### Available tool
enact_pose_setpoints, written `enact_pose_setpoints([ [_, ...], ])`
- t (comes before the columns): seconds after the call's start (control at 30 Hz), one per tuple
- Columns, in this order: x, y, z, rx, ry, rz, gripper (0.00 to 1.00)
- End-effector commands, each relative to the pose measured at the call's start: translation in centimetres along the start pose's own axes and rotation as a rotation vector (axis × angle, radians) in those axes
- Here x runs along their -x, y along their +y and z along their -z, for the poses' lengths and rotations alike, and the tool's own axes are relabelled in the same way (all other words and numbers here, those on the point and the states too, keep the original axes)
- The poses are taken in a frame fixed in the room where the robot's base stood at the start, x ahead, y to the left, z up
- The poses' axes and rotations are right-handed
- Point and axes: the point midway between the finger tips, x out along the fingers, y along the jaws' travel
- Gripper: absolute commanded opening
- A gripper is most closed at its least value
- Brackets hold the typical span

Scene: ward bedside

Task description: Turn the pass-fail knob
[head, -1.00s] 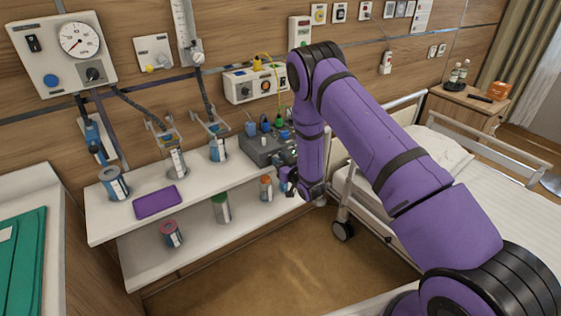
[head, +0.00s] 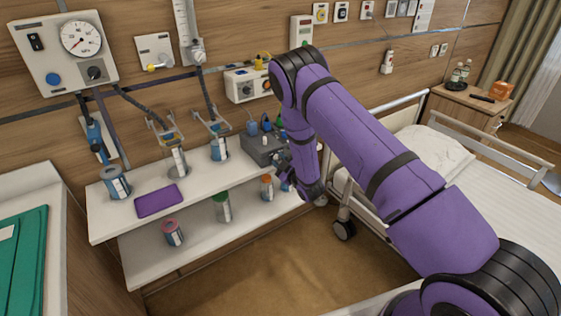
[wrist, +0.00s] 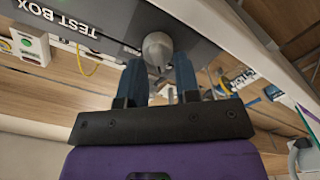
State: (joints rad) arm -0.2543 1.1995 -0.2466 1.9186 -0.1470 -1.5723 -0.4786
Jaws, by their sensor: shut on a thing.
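The grey test box (head: 262,151) stands at the right end of the upper shelf, partly behind my arm. In the wrist view its dark face (wrist: 95,14) carries the words "TEST BOX", seen upside down. A rounded light-grey knob (wrist: 157,47) sticks out from this face. The blue fingers of my gripper (wrist: 159,62) lie on either side of the knob and are shut on it. The knob's pass and fail marks cannot be read. In the head view my arm mostly hides the gripper and the knob.
Colored plugs (head: 266,126) stand at the box's back. A purple tray (head: 158,200) and a blue-labelled canister (head: 115,183) are on the upper shelf (head: 185,190). Several jars stand on the lower shelf. The bed (head: 440,190) is at the right.

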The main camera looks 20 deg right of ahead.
Motion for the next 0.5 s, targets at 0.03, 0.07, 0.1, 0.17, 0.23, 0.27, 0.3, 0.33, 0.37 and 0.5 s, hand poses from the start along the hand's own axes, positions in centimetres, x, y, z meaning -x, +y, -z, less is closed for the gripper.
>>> enact_pose_setpoints([
  [0.03,0.06,-0.11,-0.05,0.02,-0.002,0.002,0.06],
  [0.07,0.06,-0.13,-0.04,0.03,-0.002,0.002,0.06],
  [0.1,0.06,-0.14,-0.04,0.044,-0.002,0.002,0.06],
  [0.17,0.06,-0.16,-0.04,0.06,-0.002,0.002,0.06],
  [0.23,0.06,-0.16,-0.05,0.074,-0.002,0.001,0.06],
  [0.27,0.06,-0.16,-0.06,0.079,-0.002,0.001,0.06],
  [0.3,0.07,-0.15,-0.07,0.084,-0.002,0.001,0.06],
  [0.33,0.07,-0.15,-0.07,0.086,-0.002,0.001,0.06],
  [0.37,0.07,-0.15,-0.08,0.088,-0.002,0.001,0.06],
  [0.5,0.07,-0.14,-0.09,0.091,-0.002,0.001,0.06],
])
